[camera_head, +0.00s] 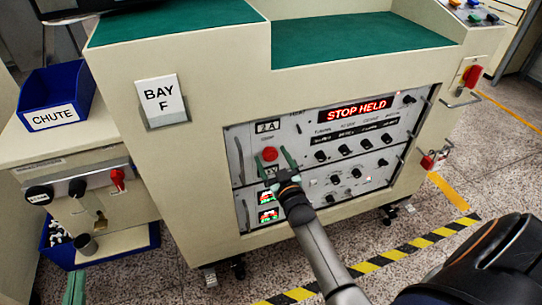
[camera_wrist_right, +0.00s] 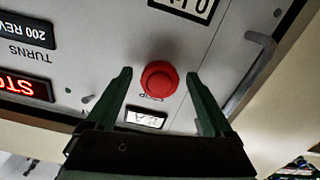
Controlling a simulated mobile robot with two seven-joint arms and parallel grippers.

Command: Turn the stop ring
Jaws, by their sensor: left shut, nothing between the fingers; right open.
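The red stop knob (camera_head: 270,154) sits on the upper left of the white control panel (camera_head: 300,135). In the right wrist view the red knob (camera_wrist_right: 159,79) is round, with a small, upside-down label beside it. My right gripper (camera_head: 276,159) is open in front of the panel, its green fingers on either side of the knob. In the right wrist view, gaps show between the knob and both fingers (camera_wrist_right: 159,75). A lit red display (camera_head: 357,110) reads STOP HELD. My left gripper (camera_head: 75,288) shows only as a green tip at the lower left edge, away from the panel.
Several black dials (camera_head: 366,144) and metal handles are on the panel near the knob. A blue CHUTE bin (camera_head: 55,95) and a side box with a red switch (camera_head: 117,177) stand at the left.

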